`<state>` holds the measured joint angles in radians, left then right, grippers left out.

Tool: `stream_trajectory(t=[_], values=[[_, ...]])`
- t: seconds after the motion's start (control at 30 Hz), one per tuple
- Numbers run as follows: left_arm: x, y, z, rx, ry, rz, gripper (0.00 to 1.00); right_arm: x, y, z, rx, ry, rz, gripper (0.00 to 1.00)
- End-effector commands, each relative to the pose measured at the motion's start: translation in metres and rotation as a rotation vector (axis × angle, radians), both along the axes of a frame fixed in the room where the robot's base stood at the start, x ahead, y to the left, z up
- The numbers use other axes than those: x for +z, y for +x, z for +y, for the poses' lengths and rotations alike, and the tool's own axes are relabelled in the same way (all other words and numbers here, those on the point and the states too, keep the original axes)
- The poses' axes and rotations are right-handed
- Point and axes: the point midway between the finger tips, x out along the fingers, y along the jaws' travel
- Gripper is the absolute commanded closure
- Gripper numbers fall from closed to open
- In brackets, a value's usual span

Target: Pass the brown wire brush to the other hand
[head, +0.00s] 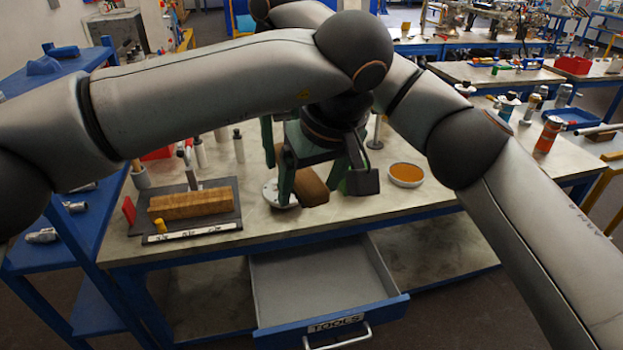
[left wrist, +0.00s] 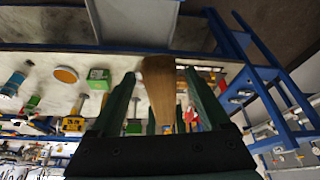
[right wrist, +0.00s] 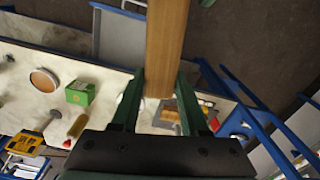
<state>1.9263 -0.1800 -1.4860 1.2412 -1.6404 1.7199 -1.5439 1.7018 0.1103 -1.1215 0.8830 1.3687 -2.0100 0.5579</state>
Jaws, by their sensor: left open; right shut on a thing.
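The brown wire brush (head: 312,187) is in the air above the front of the workbench, partly hidden by my left gripper in the head view. My right gripper (right wrist: 160,85) is shut on the brush, whose long brown body (right wrist: 166,40) runs up from between its fingers in the right wrist view. My left gripper (head: 316,180) is open, with its green fingers on either side of the brush. In the left wrist view the brush (left wrist: 159,85) lies between the spread fingers of the left gripper (left wrist: 160,78). My right gripper is mostly hidden in the head view.
The workbench (head: 415,200) carries an orange-filled round dish (head: 406,174) and a dark tray (head: 228,222) with a wooden block (head: 190,203). An open drawer (head: 320,285) juts out below the front edge. A green box (right wrist: 80,93) shows in the right wrist view.

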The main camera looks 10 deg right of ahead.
Motion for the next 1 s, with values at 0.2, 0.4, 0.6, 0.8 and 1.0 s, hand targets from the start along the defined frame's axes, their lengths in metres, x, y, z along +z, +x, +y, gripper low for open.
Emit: stream_trajectory(t=[0.2, 0.4, 0.6, 0.8, 1.0], values=[[0.0002, 0.0, 0.0, 0.0, 0.0, 0.0, 0.43, 0.0003, 0.0, 0.0, 0.0, 0.0, 0.0, 1.0], [0.0004, -0.0001, 0.0, 0.0, 0.0, 0.0, 0.65, 0.0003, 0.0, 0.0, 0.0, 0.0, 0.0, 1.0], [0.0005, -0.0001, -0.0002, 0.0, -0.001, 0.0, 0.88, 0.0003, 0.0, 0.0002, 0.0, 0.001, 0.0, 1.0], [0.0006, -0.0001, -0.0003, 0.0, -0.001, 0.0, 1.0, 0.0003, -0.0001, 0.0004, 0.0, 0.001, 0.0, 1.0], [0.0008, -0.0001, -0.0003, -0.001, -0.002, -0.001, 1.0, 0.0002, -0.0001, 0.0005, 0.001, 0.001, 0.0, 0.4]])
